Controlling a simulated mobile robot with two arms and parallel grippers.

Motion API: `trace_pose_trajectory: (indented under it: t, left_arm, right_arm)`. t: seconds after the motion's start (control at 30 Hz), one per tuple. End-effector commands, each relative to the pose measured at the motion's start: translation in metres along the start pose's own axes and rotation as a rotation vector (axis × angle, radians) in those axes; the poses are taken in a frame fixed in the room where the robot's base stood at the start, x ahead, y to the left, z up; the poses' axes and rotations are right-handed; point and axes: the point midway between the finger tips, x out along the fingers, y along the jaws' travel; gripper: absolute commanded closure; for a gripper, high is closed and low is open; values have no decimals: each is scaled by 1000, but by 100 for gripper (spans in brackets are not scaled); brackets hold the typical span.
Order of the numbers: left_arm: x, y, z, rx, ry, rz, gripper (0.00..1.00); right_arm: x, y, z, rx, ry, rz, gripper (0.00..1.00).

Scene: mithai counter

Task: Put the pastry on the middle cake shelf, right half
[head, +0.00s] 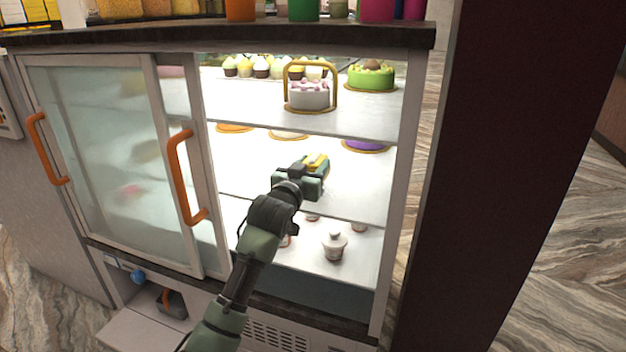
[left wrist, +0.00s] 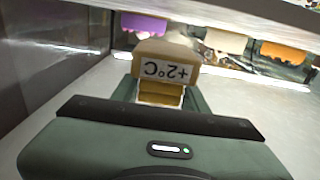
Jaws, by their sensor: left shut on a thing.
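My left gripper (head: 314,172) reaches through the open right side of the display case, in front of or over the middle shelf (head: 355,200), in its right half. It is shut on a small yellow-brown pastry (head: 318,161). In the left wrist view the pastry (left wrist: 160,88) sits between the fingers, with a white "+2°C" label, upside down, across that spot. Whether the pastry touches the shelf cannot be told. A purple cake (head: 366,145) stands on the shelf behind and to the right. My right gripper is not in view.
A beige cake (head: 288,134) and an orange cake (head: 235,127) stand at the back of the middle shelf. The upper shelf (head: 240,112) is close overhead. Glass doors (head: 100,140) cover the left; the case's right post (head: 402,170) bounds the opening. Lidded pots (head: 334,246) stand below.

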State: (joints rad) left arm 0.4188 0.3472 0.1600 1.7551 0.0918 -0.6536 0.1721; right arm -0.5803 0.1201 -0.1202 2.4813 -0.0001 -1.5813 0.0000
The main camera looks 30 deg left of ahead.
Motion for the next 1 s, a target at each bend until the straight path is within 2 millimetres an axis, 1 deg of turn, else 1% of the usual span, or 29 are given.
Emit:
trace_pose_trajectory:
  t: [0.13, 0.23, 0.5, 0.6, 0.63, 0.7, 1.0]
  left_arm:
    - [-1, 0, 22, 0, -5, 1, 99]
    - [-1, 1, 34, -1, -3, 1, 99]
    - [-1, 0, 34, 0, -1, 1, 99]
    - [-1, 0, 37, 0, -1, 1, 99]
    - [-1, 0, 37, 0, -2, 1, 51]
    - [-1, 0, 37, 0, -2, 1, 35]
    - [-1, 0, 36, 0, -1, 1, 35]
  right_arm:
    - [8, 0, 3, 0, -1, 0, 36]
    - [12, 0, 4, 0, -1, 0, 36]
    - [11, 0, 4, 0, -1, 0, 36]
    - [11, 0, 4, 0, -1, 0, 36]
    - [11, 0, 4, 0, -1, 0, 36]
    - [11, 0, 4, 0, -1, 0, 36]
    - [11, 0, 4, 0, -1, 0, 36]
